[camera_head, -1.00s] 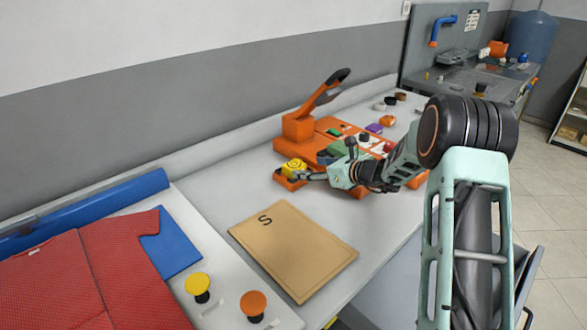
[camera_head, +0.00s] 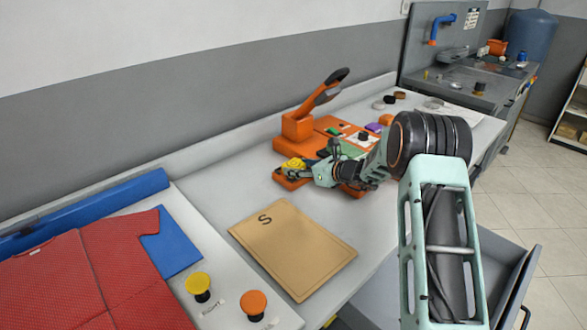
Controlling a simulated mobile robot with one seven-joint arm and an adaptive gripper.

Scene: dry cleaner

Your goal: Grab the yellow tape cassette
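The yellow tape cassette (camera_head: 294,163) is a small yellow round piece at the left front of an orange machine (camera_head: 297,127) with a raised lever. My gripper (camera_head: 298,174) reaches in from the right and its fingertips are right at the cassette. The fingers overlap the lower part of the cassette in this view. They are too small and too crowded to tell whether they are open or closed on it. My arm hides part of the machine's right side.
A tan board marked S (camera_head: 292,248) lies on the table in front. A red garment (camera_head: 85,280), a blue sheet (camera_head: 168,243) and yellow (camera_head: 198,283) and orange (camera_head: 253,304) knobs are at left. An open grey drawer (camera_head: 490,262) juts out below right.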

